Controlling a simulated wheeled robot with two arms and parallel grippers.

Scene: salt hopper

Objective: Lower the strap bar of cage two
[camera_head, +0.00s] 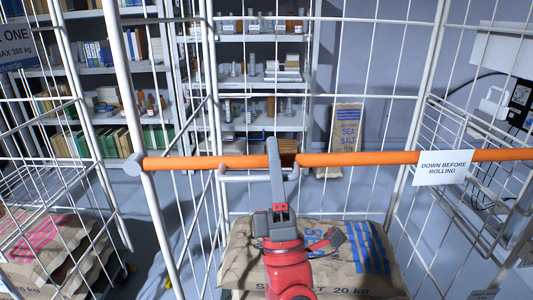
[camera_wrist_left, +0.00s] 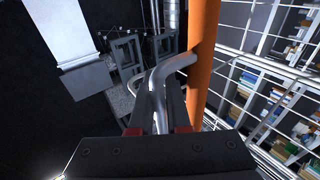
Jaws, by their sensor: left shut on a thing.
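The orange strap bar (camera_head: 380,158) runs nearly level across the front of the wire cage, above the sacks. Its grey end cap (camera_head: 133,165) sits at the cage's left front post. A white label reading "DOWN BEFORE ROLLING" (camera_head: 443,168) hangs from its right part. A grey metal handle (camera_head: 232,177) is fixed to the bar; it also shows in the left wrist view (camera_wrist_left: 178,64). My left gripper (camera_head: 275,160) is at the bar's middle, shut on this handle, its fingers (camera_wrist_left: 158,105) on either side of it. The fingers hide part of the bar. My right gripper is out of view.
Paper sacks of sea salt (camera_head: 355,250) lie low inside the cage. Another wire cage with sacks (camera_head: 55,250) and a "max 300 kg" sign (camera_head: 28,45) stands at left. Shelves (camera_head: 245,130) and an upright salt sack (camera_head: 345,140) stand behind. A wire basket (camera_head: 470,150) is at right.

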